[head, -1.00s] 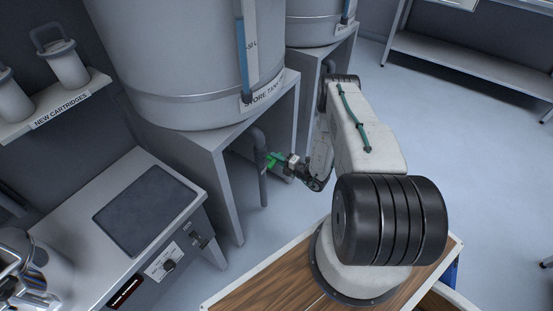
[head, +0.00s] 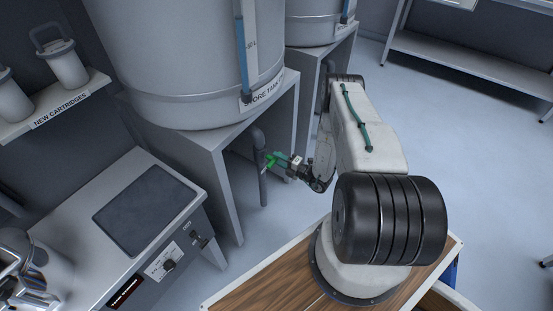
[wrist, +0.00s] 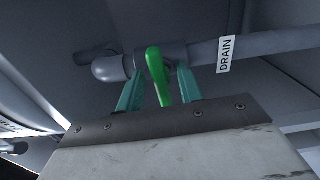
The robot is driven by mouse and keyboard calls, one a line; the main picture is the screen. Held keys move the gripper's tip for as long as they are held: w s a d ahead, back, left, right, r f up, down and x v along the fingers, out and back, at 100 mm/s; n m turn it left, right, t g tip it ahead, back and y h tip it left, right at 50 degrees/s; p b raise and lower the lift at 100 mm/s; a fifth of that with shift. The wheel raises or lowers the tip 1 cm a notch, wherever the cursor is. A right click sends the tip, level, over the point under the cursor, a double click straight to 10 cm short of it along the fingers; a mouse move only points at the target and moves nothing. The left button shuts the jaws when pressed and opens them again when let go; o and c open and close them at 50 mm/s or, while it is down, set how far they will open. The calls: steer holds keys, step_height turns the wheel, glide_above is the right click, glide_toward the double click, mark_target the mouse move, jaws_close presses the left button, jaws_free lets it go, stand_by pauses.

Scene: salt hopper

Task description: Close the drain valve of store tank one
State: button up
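The drain valve's green handle (wrist: 157,72) sits on a grey pipe labelled DRAIN in the wrist view. The handle is set across the pipe there. My gripper (wrist: 158,84) has its two teal fingers apart, one on each side of the handle, with gaps visible on both sides. In the head view the green handle (head: 270,160) shows beside the drain pipe under store tank one (head: 190,60), and my gripper (head: 277,160) is at it. Whether a finger touches the handle, I cannot tell.
The tank's grey stand (head: 215,150) has legs close to the pipe. A bench with a dark panel (head: 145,210) and control knobs stands at the left. A shelf of new cartridges (head: 55,110) is above it. Open floor lies to the right.

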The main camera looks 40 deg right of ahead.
steer(key=v, duration=0.6)
steer(key=shift+s, duration=0.25)
